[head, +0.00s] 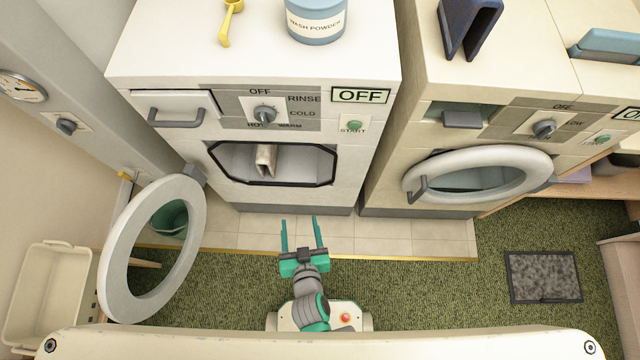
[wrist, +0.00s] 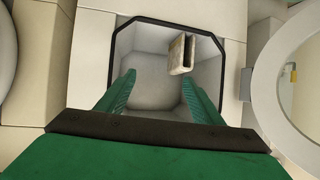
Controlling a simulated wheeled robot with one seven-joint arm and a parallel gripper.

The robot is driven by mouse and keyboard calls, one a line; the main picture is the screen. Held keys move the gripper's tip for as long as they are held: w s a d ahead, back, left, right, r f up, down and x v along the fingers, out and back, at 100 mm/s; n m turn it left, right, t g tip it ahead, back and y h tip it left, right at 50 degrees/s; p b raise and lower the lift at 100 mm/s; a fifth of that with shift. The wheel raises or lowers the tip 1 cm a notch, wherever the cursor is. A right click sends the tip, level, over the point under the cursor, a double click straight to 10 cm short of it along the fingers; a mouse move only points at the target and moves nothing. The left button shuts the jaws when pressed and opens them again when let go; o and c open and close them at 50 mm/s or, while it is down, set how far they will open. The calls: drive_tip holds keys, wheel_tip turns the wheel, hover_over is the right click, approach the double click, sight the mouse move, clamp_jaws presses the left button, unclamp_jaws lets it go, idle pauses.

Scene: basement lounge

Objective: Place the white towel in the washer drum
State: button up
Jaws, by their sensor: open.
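The white towel, a small folded off-white piece (head: 265,160), stands upright inside the open washer drum (head: 230,165). The towel also shows in the wrist view (wrist: 178,55), within the dark-rimmed opening. The left washer (head: 340,175) has its round door (head: 116,255) swung open to the left. My gripper (head: 301,235) is in front of the opening, fingers toward it, apart and empty. In the wrist view my gripper (wrist: 158,80) shows its two green fingers spread, with the towel beyond them and apart from them.
A second washer (head: 385,165) stands at the right with its round door (head: 478,176) over its opening. A wash powder tub (head: 316,24) and a yellow scoop (head: 229,22) sit on the left washer. A cream basket (head: 45,295) is at lower left. A grey mat (head: 542,277) lies on the green carpet.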

drive_tip(key=s+d+r+t+h, duration=0.1)
drive_tip(key=s+d+r, duration=0.2)
drive_tip(key=r, duration=0.6)
drive_tip(key=s+d+r+m+t+h, duration=0.1)
drive_tip(key=s+d+r+t, duration=0.1)
drive_tip(key=s+r, duration=0.6)
drive_tip(key=shift+d+r, duration=0.5)
drive_tip(key=shift+s, duration=0.1)
